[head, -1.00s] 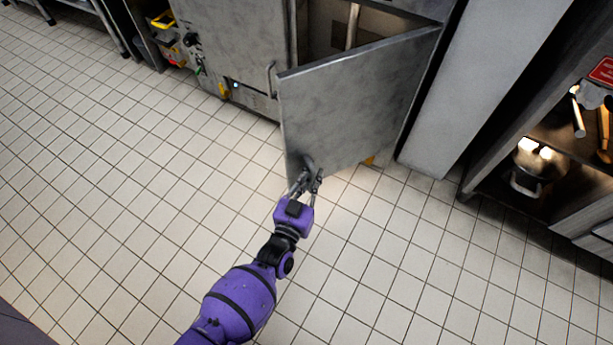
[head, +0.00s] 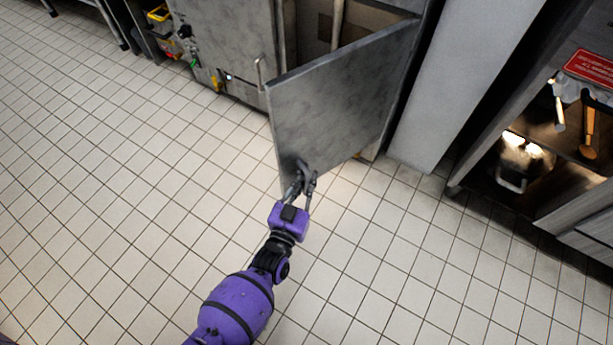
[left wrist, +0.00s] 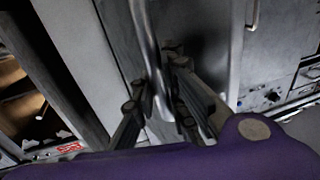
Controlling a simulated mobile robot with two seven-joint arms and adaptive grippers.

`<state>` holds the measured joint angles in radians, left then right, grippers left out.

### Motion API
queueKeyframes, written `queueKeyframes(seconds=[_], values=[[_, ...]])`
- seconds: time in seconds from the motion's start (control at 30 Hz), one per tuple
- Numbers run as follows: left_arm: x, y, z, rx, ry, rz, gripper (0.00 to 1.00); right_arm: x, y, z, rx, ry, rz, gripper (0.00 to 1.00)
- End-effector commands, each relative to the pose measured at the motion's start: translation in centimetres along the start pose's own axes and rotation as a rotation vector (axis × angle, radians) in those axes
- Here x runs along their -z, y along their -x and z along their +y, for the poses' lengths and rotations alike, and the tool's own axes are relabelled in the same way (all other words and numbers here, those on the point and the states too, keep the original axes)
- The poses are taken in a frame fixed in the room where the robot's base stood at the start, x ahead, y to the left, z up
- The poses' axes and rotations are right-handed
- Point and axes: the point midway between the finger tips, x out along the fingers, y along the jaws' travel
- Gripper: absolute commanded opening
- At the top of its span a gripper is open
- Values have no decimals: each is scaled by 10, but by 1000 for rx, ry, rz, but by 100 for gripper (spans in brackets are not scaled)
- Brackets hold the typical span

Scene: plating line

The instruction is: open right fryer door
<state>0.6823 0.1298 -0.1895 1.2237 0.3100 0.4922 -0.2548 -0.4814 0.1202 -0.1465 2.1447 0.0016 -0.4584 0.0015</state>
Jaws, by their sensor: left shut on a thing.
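The right fryer door (head: 345,95) is a grey metal panel that stands swung open, hinged at its right side. Part of the cabinet's inside (head: 322,30) shows above it, with a pale upright pipe. My left gripper (head: 302,172) is at the free lower corner of the door, shut on the door's handle. In the left wrist view the handle (left wrist: 148,50) is a bent metal bar running down between the fingers (left wrist: 160,100). The fingers partly hide where they meet the bar. My right gripper is not in view.
The closed left fryer door (head: 225,40) is beside the opening, with its own handle (head: 260,72). A grey panel (head: 445,90) stands to the right, then a shelf unit with a metal pot (head: 515,165). The tiled floor (head: 130,200) is clear.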

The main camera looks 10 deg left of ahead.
Motion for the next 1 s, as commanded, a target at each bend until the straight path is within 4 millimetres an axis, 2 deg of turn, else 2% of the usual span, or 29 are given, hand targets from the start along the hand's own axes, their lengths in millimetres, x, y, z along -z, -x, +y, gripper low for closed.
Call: queueKeyframes(seconds=[0.03,0.57,0.6,0.73,1.0], values=[[-2,4,-6,6,-9,-1,0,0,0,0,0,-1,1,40],[-2,5,-5,4,-8,-1,0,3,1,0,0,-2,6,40],[-2,5,-5,4,-8,-1,13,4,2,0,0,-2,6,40],[-2,4,-4,2,-6,-1,30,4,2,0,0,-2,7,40],[-1,3,-1,-2,-2,0,32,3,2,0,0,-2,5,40]])
